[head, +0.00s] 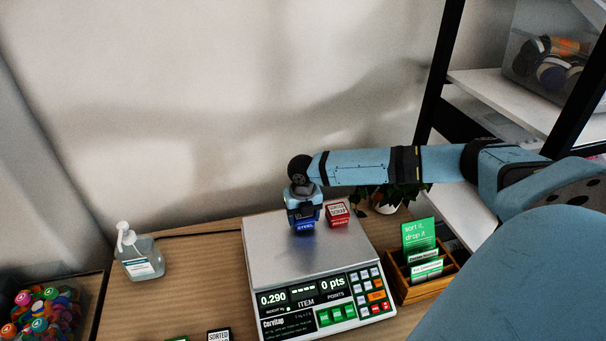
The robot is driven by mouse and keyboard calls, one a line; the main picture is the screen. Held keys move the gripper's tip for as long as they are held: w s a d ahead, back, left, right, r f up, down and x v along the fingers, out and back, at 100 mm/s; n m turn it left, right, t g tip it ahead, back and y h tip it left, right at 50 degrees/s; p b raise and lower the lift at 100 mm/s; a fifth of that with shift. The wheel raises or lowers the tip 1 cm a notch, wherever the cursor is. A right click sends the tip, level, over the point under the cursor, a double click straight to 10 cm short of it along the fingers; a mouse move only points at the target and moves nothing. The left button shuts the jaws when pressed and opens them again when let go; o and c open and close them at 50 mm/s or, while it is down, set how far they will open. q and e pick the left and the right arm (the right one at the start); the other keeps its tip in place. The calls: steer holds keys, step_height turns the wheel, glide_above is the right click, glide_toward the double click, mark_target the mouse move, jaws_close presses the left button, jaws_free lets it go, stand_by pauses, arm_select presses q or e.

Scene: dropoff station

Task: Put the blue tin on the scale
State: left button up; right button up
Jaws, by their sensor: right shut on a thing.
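The scale (300,258) has a grey metal plate and a front panel that reads 0.290 and 0 pts. My right gripper (303,216) points down over the back of the plate. It is shut on the blue tin (305,227), whose labelled lower part shows below the fingers. The gripper hides the tin's upper part. The tin is at or just above the plate; I cannot tell if it touches. A red tin (338,213) is on the plate just to the right of the blue one. My left gripper is out of view.
A sanitizer bottle (140,258) stands left of the scale. A wooden card holder (425,285) with green cards is at its right. A potted plant (388,200) is behind. A bin of colourful caps (45,315) is at lower left. A black-framed shelf (432,95) rises at right.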

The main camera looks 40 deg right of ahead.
steer(key=shift+f, duration=0.5)
steer(key=shift+f, duration=0.1)
steer(key=o, duration=1.1)
steer(key=shift+r, duration=0.3)
step_height(320, 180, up, 12)
steer(key=shift+f, duration=0.15)
